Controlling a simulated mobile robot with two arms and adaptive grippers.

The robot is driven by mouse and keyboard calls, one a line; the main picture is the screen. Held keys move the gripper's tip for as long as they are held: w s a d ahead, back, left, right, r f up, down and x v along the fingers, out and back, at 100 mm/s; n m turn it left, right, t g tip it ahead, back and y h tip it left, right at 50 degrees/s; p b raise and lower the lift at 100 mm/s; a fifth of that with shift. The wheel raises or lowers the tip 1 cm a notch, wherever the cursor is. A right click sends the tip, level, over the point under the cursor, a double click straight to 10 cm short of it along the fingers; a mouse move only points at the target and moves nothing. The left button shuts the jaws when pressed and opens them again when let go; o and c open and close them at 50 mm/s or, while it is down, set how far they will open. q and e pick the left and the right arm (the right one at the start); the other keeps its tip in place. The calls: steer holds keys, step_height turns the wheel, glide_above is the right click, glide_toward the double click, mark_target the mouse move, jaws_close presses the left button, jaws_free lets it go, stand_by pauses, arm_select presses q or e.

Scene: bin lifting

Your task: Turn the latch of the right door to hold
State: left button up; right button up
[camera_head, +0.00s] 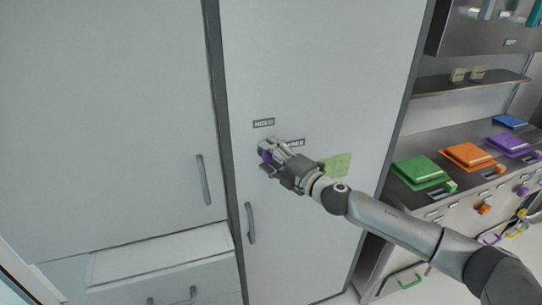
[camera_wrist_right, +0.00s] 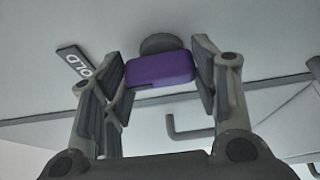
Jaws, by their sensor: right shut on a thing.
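The right door (camera_head: 310,60) is a tall pale panel, shut. Its purple latch (camera_head: 265,155) sits on the door face and is mostly hidden by my right gripper (camera_head: 271,158). In the right wrist view the purple latch (camera_wrist_right: 160,68) lies between the two fingers of my right gripper (camera_wrist_right: 160,76), which is shut on it. The latch's round grey base shows behind it. A HOLD label (camera_head: 263,123) is above the latch and also shows in the wrist view (camera_wrist_right: 76,62). A second label (camera_head: 296,142), partly covered, is to the right. My left gripper is not in view.
The right door's vertical handle (camera_head: 250,222) is below the latch. A left door (camera_head: 100,110) with its own handle (camera_head: 203,179) stands beside it. A green note (camera_head: 337,166) is behind my right arm. A counter with coloured items (camera_head: 466,155) is at the right.

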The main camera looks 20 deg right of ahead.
stand_by(0.3)
steer(key=o, duration=1)
steer(key=shift+s, duration=0.15)
steer(key=shift+v, duration=5.9)
steer(key=shift+d+f, duration=0.1)
